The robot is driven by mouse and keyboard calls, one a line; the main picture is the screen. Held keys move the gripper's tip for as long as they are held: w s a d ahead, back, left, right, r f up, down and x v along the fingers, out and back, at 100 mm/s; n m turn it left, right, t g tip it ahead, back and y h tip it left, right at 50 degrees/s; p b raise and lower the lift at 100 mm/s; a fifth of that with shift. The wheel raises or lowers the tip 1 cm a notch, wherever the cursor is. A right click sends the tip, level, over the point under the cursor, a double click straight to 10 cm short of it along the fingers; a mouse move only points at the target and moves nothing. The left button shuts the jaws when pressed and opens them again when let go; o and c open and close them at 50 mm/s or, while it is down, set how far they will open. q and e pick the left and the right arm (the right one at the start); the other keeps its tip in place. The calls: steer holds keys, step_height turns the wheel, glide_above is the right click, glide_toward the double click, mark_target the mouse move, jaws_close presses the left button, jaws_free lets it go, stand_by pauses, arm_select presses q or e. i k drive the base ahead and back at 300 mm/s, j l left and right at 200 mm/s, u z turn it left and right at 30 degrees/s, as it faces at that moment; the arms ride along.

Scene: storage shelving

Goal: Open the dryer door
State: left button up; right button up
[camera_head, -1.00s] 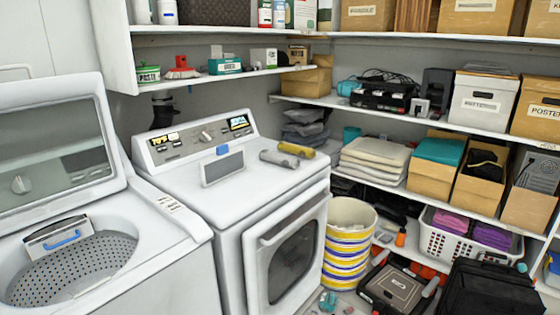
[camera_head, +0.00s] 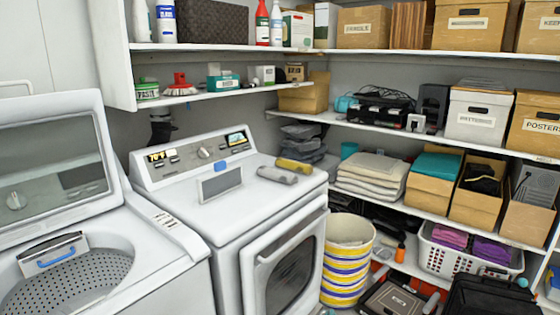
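The white dryer (camera_head: 225,220) stands in the middle, to the right of a top-loading washer (camera_head: 120,285) with its lid up. The dryer door (camera_head: 250,274) is on its front face and has a dark round-cornered window (camera_head: 290,280) and a handle bar (camera_head: 292,236) along its upper edge. The door appears shut. Its lower part is cut off by the picture's bottom edge. Neither of my grippers shows in the head view.
A yellow, white and blue striped bin (camera_head: 346,273) stands close to the dryer's right side. A laundry basket (camera_head: 466,262) and black cases (camera_head: 490,297) are further right. Shelves (camera_head: 410,205) line the back wall. Rolled cloths (camera_head: 278,174) lie on the dryer top.

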mark_target(281, 270)
steer(key=i+l+u, duration=0.35)
steer(key=i+l, duration=0.2)
steer(key=i, duration=0.5)
steer(key=i+l+u, duration=0.4)
steer(key=i+l, duration=0.45)
steer(key=k+l, duration=0.2)
steer(key=l, duration=0.15)
